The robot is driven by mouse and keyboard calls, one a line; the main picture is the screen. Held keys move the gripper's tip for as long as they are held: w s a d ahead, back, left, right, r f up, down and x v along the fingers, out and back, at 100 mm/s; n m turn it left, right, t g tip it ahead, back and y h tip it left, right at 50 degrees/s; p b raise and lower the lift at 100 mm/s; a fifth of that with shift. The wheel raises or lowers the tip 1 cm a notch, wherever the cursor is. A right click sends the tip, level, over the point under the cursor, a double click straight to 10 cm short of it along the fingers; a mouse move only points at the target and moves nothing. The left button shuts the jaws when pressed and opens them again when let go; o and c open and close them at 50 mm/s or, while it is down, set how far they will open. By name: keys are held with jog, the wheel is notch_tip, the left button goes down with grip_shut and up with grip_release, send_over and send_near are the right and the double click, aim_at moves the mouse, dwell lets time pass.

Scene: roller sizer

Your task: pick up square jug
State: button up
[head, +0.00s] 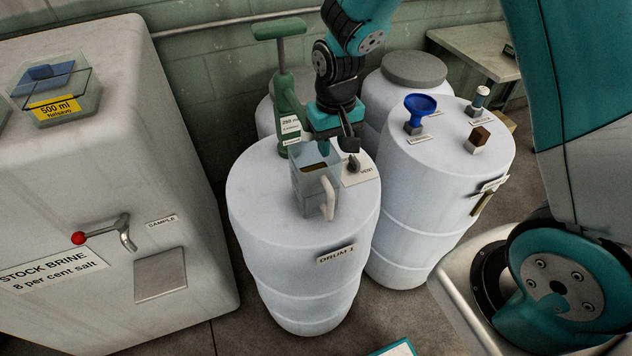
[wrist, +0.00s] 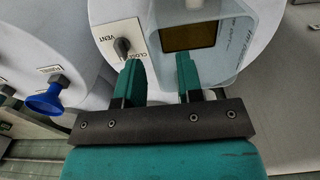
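The square jug (head: 308,190) is clear with a pale handle. It stands upright on top of the white drum marked DRUM 1 (head: 300,262). In the wrist view the jug (wrist: 234,40) lies beyond the fingertips, with a dark brown square inside. My gripper (head: 338,148) points down at the jug's far rim. Its fingers (wrist: 160,75) are apart with nothing clearly between them. One finger overlaps the jug's near wall in the wrist view, and the other is beside the vent knob (wrist: 122,46). I cannot tell whether either touches the jug.
The vent label (head: 366,170) and knob sit close behind the jug. A green hand pump (head: 282,95) rises at the back left. Another drum (head: 440,160) holds a blue funnel (head: 420,104) and small items. A stock brine tank (head: 100,150) stands left, with a 500 ml container (head: 55,100) on top.

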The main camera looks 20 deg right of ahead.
aim_at(336, 161)
jog(key=f, duration=0.1)
jog(key=f+p, duration=0.1)
jog(key=f, duration=0.3)
jog(key=shift+s+d+p, duration=0.3)
jog(key=shift+p, duration=0.05)
jog(key=shift+c, duration=0.5)
grip_shut()
jog(key=shift+w+r, duration=0.1)
dwell(0.4)
